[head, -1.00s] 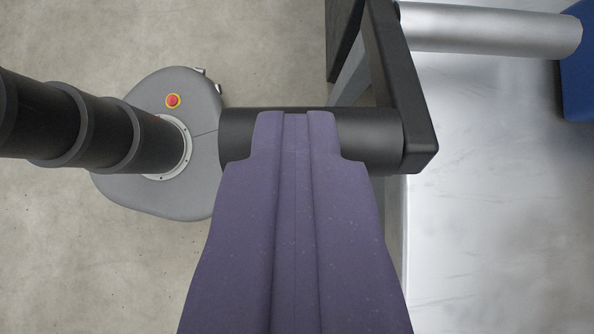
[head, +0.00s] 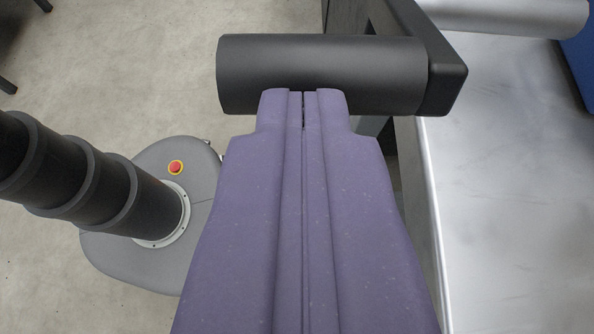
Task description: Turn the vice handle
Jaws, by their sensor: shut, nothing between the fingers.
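The vice handle has a black cylindrical grip (head: 320,70) lying across the upper middle of the head view. It joins a black crank arm (head: 428,45) on its right. My gripper (head: 303,94) has two purple fingers that are shut together with only a thin dark seam between them. The fingertips overlap the lower edge of the grip in the picture, from the camera's side. I cannot tell whether they touch it. The fingers hold nothing and hide part of the grip's lower edge. The vice body is not clearly seen.
A silver metal bench top (head: 520,190) fills the right side. A silver cylinder (head: 510,16) lies along the top right, with a blue object (head: 580,65) at the right edge. Grey concrete floor (head: 130,60) is open at the left. Dark legs show at the far left.

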